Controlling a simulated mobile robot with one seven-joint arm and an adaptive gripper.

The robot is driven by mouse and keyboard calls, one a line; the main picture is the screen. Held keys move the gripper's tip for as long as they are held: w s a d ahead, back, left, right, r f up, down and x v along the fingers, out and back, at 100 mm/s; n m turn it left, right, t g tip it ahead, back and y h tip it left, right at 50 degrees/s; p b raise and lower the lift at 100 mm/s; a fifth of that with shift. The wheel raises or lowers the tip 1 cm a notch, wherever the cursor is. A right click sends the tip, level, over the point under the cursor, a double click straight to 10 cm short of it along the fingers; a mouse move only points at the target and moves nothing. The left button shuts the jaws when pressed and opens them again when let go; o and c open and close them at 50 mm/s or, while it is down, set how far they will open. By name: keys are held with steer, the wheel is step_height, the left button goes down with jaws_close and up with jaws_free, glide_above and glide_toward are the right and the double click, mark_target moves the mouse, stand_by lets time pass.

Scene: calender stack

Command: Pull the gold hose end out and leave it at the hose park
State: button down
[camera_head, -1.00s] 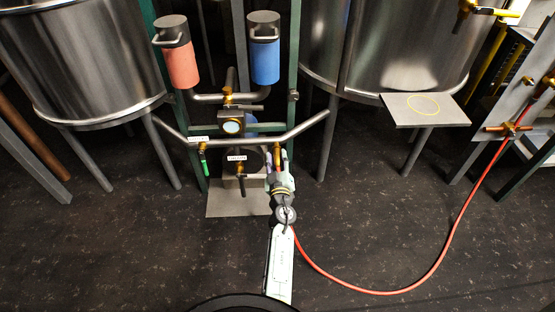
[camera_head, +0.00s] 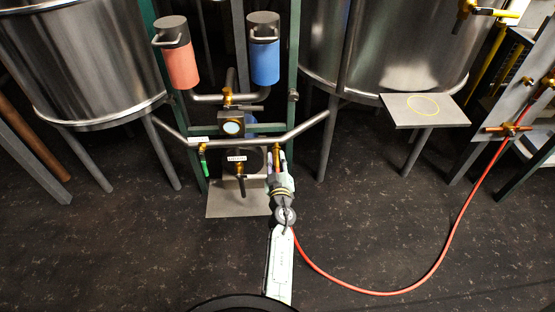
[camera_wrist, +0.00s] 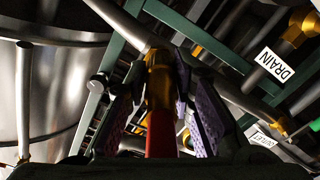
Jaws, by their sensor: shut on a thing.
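The gold hose end (camera_wrist: 158,78) stands between the purple-padded fingers of my gripper (camera_wrist: 161,92) in the wrist view, with the red hose (camera_wrist: 160,135) running back below it. My gripper (camera_head: 277,163) is shut on it. In the head view, my gripper is just below the right end of the sloping pipe, near a gold fitting (camera_head: 277,149). I cannot tell whether the hose end is still in a port or free of it. The red hose (camera_head: 440,262) loops over the floor to the right. A grey shelf (camera_head: 400,108) with a yellow ring may be the hose park; its label is not visible.
Steel tanks (camera_head: 85,60) stand left and right (camera_head: 400,45). A green frame carries red (camera_head: 182,65) and blue (camera_head: 264,60) canisters. A DRAIN valve (camera_head: 239,167) and a green-handled valve (camera_head: 204,160) are left of my gripper. Open dark floor lies in front.

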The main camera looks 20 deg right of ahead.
mark_target(278, 169)
steer(key=shift+s+a, duration=0.1)
steer(key=shift+s, duration=0.1)
steer(key=shift+p+v, duration=0.75)
steer(key=shift+v, duration=1)
steer(key=shift+r, duration=0.1)
